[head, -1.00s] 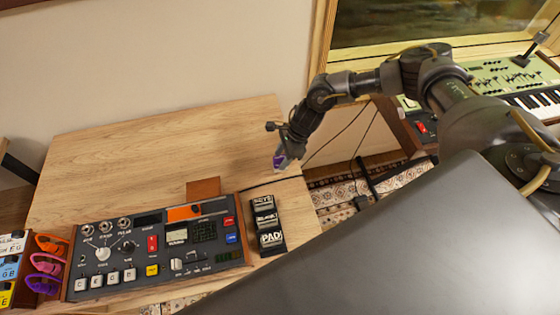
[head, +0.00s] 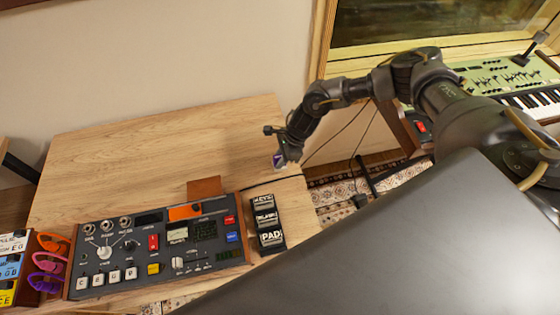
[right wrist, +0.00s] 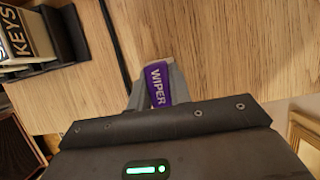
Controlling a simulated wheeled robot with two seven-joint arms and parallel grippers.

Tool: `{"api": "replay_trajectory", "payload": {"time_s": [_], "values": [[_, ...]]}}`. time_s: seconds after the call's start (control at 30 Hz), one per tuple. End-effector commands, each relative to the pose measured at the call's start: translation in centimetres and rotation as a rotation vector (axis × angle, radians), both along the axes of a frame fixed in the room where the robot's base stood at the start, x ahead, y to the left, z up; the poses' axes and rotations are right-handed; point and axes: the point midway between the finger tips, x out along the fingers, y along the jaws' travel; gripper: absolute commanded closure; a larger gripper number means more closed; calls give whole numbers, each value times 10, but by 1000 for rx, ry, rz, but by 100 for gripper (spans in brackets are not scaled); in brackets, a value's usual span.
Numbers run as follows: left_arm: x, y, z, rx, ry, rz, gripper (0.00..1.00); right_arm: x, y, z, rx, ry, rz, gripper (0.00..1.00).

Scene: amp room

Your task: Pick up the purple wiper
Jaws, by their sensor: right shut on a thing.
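The purple wiper (head: 279,161) is at my right gripper, above the right part of the wooden table. In the right wrist view the wiper (right wrist: 157,86) shows purple with white "WIPER" lettering and a pale end. My right gripper (right wrist: 153,84) is shut on it, with grey fingers on both sides. In the head view the right gripper (head: 281,158) covers part of the wiper. I cannot tell whether the wiper touches the tabletop. My left gripper is not in view.
The wooden table (head: 130,150) is clear at the back. A mixer-like console (head: 150,250), a labelled black pedal (head: 267,222), and orange, pink and purple clips (head: 48,263) stand along the front. A keyboard (head: 530,100) stands at the right. A dark cable crosses the table's right edge.

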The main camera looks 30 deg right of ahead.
Motion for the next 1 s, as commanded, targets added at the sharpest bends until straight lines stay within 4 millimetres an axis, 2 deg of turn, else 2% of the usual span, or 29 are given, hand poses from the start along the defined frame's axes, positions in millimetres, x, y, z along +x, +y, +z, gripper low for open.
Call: {"api": "replay_trajectory", "payload": {"time_s": [0.17,0.37,0.67,0.8,1.0], "values": [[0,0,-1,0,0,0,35,1,1,6,2,-2,1,100],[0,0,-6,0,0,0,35,1,0,31,2,-4,1,100],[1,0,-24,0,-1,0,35,-43,-26,88,1,-5,0,100],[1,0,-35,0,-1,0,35,-71,-42,101,0,-3,-2,100],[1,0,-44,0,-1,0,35,-101,-59,118,1,-2,-1,100]]}}
